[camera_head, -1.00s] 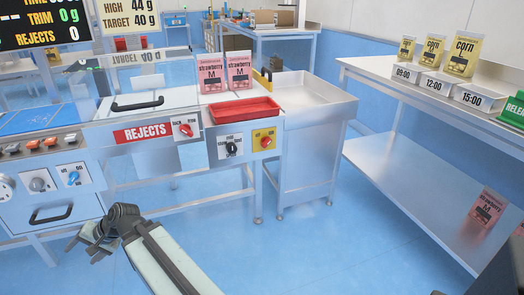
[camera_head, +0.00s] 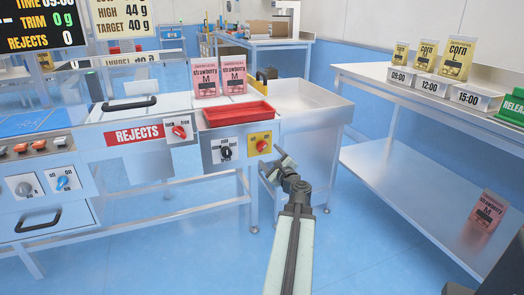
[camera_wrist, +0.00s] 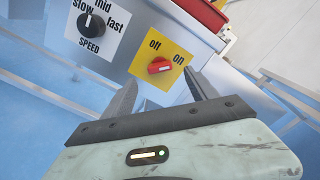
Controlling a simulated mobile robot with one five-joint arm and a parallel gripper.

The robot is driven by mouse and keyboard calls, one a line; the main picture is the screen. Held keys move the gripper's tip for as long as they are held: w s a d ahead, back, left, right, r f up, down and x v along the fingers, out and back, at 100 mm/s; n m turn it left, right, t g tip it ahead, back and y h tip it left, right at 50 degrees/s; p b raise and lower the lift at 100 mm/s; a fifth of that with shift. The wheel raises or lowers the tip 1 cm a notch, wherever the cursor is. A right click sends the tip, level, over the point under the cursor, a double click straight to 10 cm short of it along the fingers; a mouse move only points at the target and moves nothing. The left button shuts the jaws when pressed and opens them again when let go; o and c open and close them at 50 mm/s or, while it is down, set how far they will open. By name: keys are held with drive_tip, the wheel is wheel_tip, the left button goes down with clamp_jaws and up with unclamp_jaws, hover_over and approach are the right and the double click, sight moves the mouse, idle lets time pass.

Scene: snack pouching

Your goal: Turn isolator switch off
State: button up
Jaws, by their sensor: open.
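The isolator switch (camera_head: 261,145) is a red rotary knob on a yellow plate at the right end of the machine front. My gripper (camera_head: 278,163) is just right of and below the yellow plate in the head view. In the wrist view my gripper (camera_wrist: 163,92) is open and empty, its two fingers apart on either side of the yellow plate's lower part. The fingers do not touch the knob.
A black speed knob (camera_wrist: 92,25) is left of the yellow plate. A red tray (camera_head: 238,114) sits above the panel, and a REJECTS lock knob (camera_head: 180,131) is further left. A steel chute table (camera_head: 312,105) stands to the right. Open floor lies in front.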

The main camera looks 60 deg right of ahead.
sight(262, 147)
drive_tip(key=x, duration=0.7)
drive_tip(key=shift+w+d, duration=0.2)
drive_tip(key=shift+w, duration=0.15)
drive_tip(key=shift+c, duration=0.4)
